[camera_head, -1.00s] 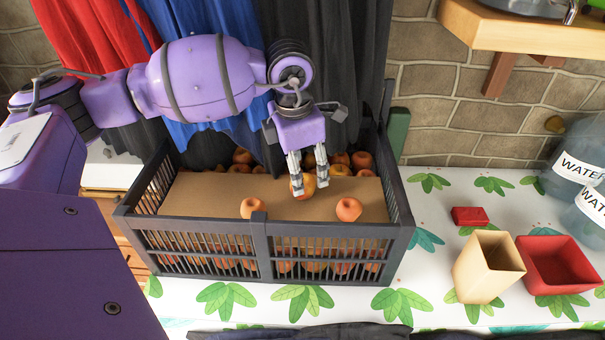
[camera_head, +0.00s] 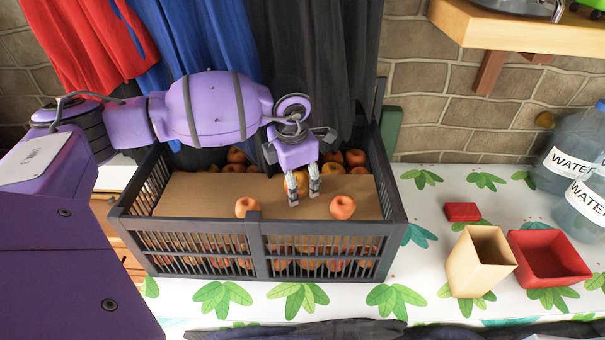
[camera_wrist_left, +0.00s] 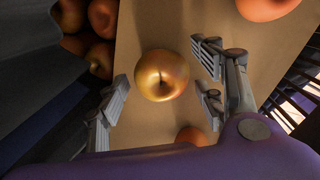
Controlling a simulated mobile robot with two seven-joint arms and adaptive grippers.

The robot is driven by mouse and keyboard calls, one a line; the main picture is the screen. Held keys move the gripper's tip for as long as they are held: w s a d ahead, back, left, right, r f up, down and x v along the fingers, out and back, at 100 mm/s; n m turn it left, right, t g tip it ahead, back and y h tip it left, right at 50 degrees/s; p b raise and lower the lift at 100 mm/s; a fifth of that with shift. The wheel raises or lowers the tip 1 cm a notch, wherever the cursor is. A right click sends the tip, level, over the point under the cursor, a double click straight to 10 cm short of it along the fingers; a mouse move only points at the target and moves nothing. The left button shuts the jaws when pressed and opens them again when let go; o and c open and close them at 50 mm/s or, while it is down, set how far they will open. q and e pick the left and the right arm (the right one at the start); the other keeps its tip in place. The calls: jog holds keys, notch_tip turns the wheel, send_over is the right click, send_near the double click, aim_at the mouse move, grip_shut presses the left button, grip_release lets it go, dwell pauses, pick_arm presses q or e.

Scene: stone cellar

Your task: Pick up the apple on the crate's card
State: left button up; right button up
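The brown card (camera_head: 200,190) lies inside the dark slatted crate (camera_head: 258,240). A yellow-red apple on the card shows in the left wrist view (camera_wrist_left: 162,75), between the spread fingers of my left gripper (camera_wrist_left: 162,95). It appears apart from both fingers. In the head view my left gripper (camera_head: 303,192) points down over the card, its fingers partly hiding this apple (camera_head: 301,182). Two more orange-red apples lie on the card nearer the front wall, one to the left (camera_head: 247,206) and one to the right (camera_head: 342,207). My right gripper is not in view.
More apples (camera_head: 355,158) lie behind the card and below it. Dark curtains (camera_head: 310,60) hang behind the crate. To the right on the leaf-patterned table stand a beige cup (camera_head: 480,262), a red bowl (camera_head: 550,258), a red block (camera_head: 462,212) and water bottles (camera_head: 570,165).

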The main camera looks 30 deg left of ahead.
pick_arm(q)
jog(key=c, duration=1.2)
jog(key=shift+r, duration=0.1)
jog(key=shift+w+r, duration=0.1)
jog(key=shift+r, duration=0.5)
jog(key=shift+c, duration=0.3)
jog(key=s+a+r, duration=0.3)
jog(key=s+r, duration=0.2)
jog(key=s, duration=0.1)
jog(key=s+a+r, duration=0.3)
jog(key=s+r, duration=0.3)
jog(key=shift+s+a+r+b, duration=0.25)
jog(key=shift+r+b, duration=0.05)
